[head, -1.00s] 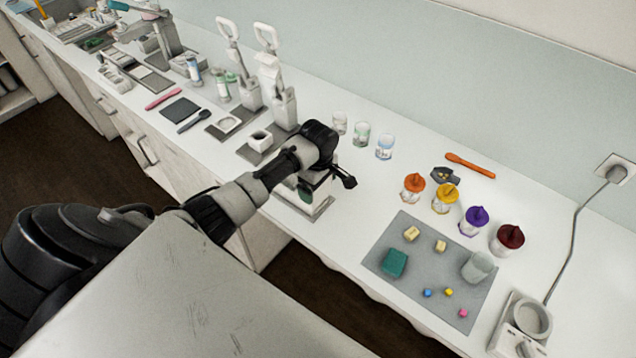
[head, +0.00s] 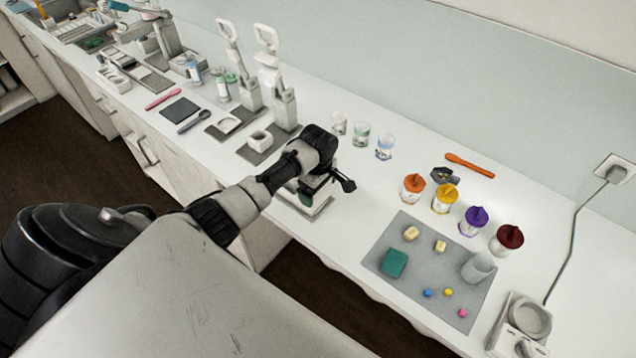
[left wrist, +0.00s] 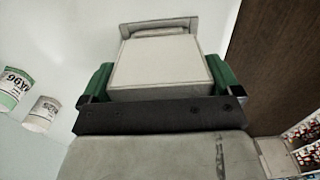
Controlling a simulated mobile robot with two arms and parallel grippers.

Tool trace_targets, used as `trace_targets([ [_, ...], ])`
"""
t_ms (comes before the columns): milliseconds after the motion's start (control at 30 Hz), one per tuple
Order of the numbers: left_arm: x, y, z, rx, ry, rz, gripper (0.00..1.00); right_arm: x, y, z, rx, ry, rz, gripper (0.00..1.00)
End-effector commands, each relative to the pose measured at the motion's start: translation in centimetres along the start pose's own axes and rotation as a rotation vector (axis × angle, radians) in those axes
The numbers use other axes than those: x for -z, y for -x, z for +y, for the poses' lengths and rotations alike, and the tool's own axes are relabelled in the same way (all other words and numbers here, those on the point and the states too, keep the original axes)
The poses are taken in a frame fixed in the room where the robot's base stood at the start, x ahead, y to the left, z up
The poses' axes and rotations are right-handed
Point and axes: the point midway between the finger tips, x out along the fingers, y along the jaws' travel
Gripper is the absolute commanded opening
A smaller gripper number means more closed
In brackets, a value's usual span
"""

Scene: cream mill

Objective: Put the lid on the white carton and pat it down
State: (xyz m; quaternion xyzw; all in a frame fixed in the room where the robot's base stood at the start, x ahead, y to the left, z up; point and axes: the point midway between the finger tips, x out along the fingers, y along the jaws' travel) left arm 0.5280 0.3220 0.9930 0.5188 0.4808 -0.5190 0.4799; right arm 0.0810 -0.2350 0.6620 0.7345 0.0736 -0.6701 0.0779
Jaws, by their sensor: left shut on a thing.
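My left gripper (head: 318,180) points down over a grey mat (head: 318,214) at the front edge of the counter. Its green fingers are shut on a pale boxy thing, which looks like the lid. In the left wrist view the pale lid (left wrist: 160,62) sits squarely between the two green fingers (left wrist: 158,85). In the head view white sides, apparently of the carton (head: 318,205), show low beneath the gripper, mostly hidden by my arm. I cannot tell whether lid and carton touch. My right gripper is not in view.
Two white lever dispensers (head: 284,108) and a small white box (head: 259,142) stand on the left. Several glass jars (head: 361,135) stand behind. Coloured-lid jars (head: 444,198) and a grey mat (head: 420,288) with small blocks lie on the right. Counter between is mostly clear.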

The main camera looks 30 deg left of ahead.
Motion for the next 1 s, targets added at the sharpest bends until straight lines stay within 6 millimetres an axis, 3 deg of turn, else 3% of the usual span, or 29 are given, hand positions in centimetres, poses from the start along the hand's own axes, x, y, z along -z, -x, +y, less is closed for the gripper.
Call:
trace_targets([
  [300, 0.0, -0.1, 0.0, 0.000, 0.000, 0.000, 0.69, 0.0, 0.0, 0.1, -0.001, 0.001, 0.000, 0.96],
  [333, 0.0, -0.1, 0.0, 0.000, 0.000, 0.000, 0.94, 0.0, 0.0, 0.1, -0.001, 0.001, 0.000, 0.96],
  [400, 0.0, -0.1, 0.0, 0.000, -0.001, 0.000, 1.00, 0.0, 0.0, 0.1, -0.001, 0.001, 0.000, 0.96],
  [767, 0.0, 0.0, 0.0, -0.001, -0.001, 0.000, 1.00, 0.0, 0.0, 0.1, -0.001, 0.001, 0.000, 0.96],
  [1000, 0.0, 1.1, 0.0, -0.001, -0.001, 0.000, 1.00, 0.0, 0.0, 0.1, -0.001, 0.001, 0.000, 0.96],
])
